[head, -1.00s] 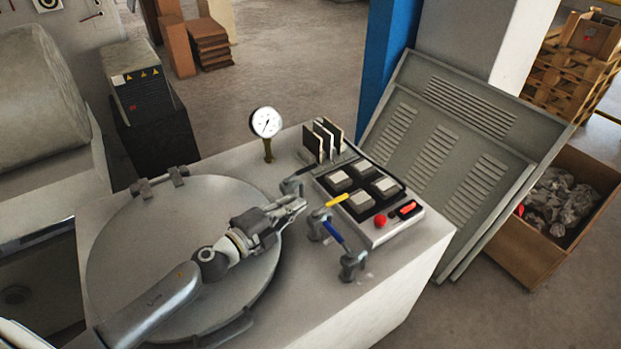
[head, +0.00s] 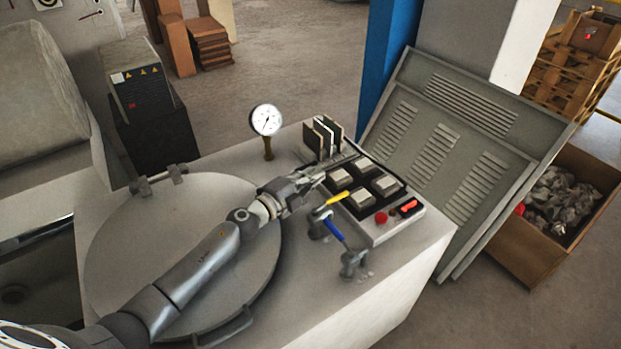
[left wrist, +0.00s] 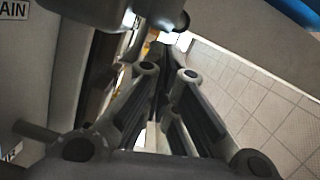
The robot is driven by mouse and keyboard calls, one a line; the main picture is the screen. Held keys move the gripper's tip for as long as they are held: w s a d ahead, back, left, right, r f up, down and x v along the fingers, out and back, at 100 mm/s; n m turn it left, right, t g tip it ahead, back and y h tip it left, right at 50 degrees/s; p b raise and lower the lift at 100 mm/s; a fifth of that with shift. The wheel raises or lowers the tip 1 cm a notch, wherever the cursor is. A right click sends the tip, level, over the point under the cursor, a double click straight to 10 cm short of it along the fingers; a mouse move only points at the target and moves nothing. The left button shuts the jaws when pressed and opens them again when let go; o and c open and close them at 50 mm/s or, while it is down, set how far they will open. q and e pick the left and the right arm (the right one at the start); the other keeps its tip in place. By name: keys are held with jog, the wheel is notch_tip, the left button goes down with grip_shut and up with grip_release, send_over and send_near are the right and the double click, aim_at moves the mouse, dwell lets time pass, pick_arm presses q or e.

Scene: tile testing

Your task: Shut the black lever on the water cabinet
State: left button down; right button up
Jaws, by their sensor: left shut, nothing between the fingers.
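The water cabinet (head: 400,265) is a pale block with a large round lid on its left part. Valves stand along its top in front of the control panel. One has a yellow lever (head: 338,198) and one has a blue lever (head: 336,233). I cannot make out the black lever; my left gripper covers the spot of the valve behind the yellow one. My left gripper (head: 322,172) is shut and empty, reaching over that valve toward the panel's left edge. In the left wrist view its fingers (left wrist: 164,48) come together beside a grey valve body (left wrist: 150,15). Contact is unclear.
The control panel (head: 378,234) with grey buttons and a red knob (head: 381,218) lies just right of the gripper. A pressure gauge (head: 266,120) stands behind it, and upright plates (head: 325,134) stand at the back. Grey louvred panels (head: 455,125) lean at right.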

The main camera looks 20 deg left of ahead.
pick_arm(q)
jog(key=shift+w+a, duration=0.15)
jog(key=shift+a, duration=0.05)
jog(key=shift+w+a, duration=0.2)
jog(key=shift+w, duration=0.35)
dwell(0.7)
jog(key=n+y, duration=0.1)
jog(key=y, duration=0.1)
jog(key=w+a+n+t+y, duration=0.1)
jog(key=n+y, duration=0.1)
jog(key=w+n+y+p, duration=0.1)
jog(key=y, duration=0.1)
jog(key=shift+w+a+f+t, duration=0.1)
jog(key=shift+w+a+t, duration=0.1)
jog(key=shift+a+t, duration=0.1)
jog(key=shift+w+a+n+y+b, duration=0.15)
jog(key=shift+a+n+y+b, duration=0.15)
jog(key=shift+n+y, duration=0.3)
jog(key=shift+w+a+n+y+b, duration=0.15)
jog(key=shift+n+y+b, duration=0.2)
jog(key=shift+y, duration=0.45)
